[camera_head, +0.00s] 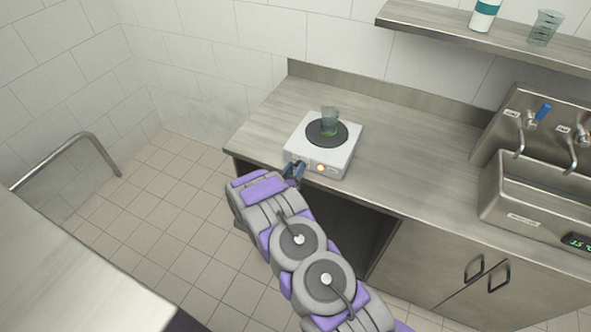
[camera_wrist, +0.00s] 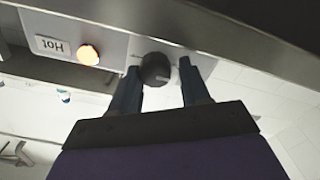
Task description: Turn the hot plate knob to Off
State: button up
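The white hot plate (camera_head: 338,158) stands on the steel counter, with a round dark heating disc (camera_head: 318,136) on top. A glass beaker (camera_head: 329,121) with green liquid in the bottom stands on the disc. In the wrist view, the dark round knob (camera_wrist: 155,69) is on the hot plate's front panel. An orange light (camera_wrist: 88,54) glows beside it, next to a label reading "Hot". My gripper (camera_wrist: 160,68) is open, with one fingertip on either side of the knob. I cannot tell whether the fingers touch it. In the head view, my gripper (camera_head: 293,172) is at the panel's left part and hides the knob.
The steel counter (camera_head: 410,150) is clear right of the hot plate, up to a sink (camera_head: 540,195) with two taps. A shelf (camera_head: 450,32) above holds a bottle (camera_head: 484,14) and an empty beaker (camera_head: 544,28). Below is an open bay beside cabinet doors (camera_head: 440,265).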

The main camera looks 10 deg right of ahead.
jog(key=shift+s, duration=0.1)
jog(key=v, duration=1.7)
jog(key=shift+a+p, duration=0.15)
jog(key=shift+p, duration=0.2)
jog(key=shift+f, duration=0.1)
